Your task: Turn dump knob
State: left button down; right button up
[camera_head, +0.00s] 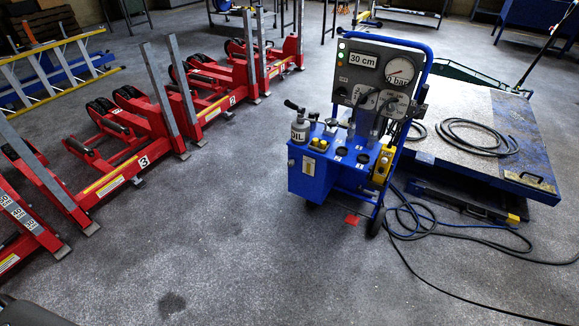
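The blue wheeled pump cart (345,165) stands upright right of centre. Its upright grey control panel (377,75) carries a "30 cm" display (363,60), a round gauge (400,71) reading about 0 bar, a green light and dark handles below. The blue top bears a grey oil can (300,129), yellow parts (319,145) and several small black knobs or caps (362,159). Which one is the dump knob I cannot tell at this size. Neither of my grippers is in view.
A low blue-edged lift platform (475,165) with a coiled hose (478,137) stands right of the cart. Hoses (440,225) lie on the floor right of it. Red wheel-lift frames (110,175) line the left. The floor in front of the cart is clear.

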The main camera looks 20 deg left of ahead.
aim_at(331, 122)
jog(key=z, duration=0.3)
jog(key=i, duration=0.3)
jog(key=z, duration=0.95)
jog(key=i, duration=1.6)
jog(key=u, duration=0.5)
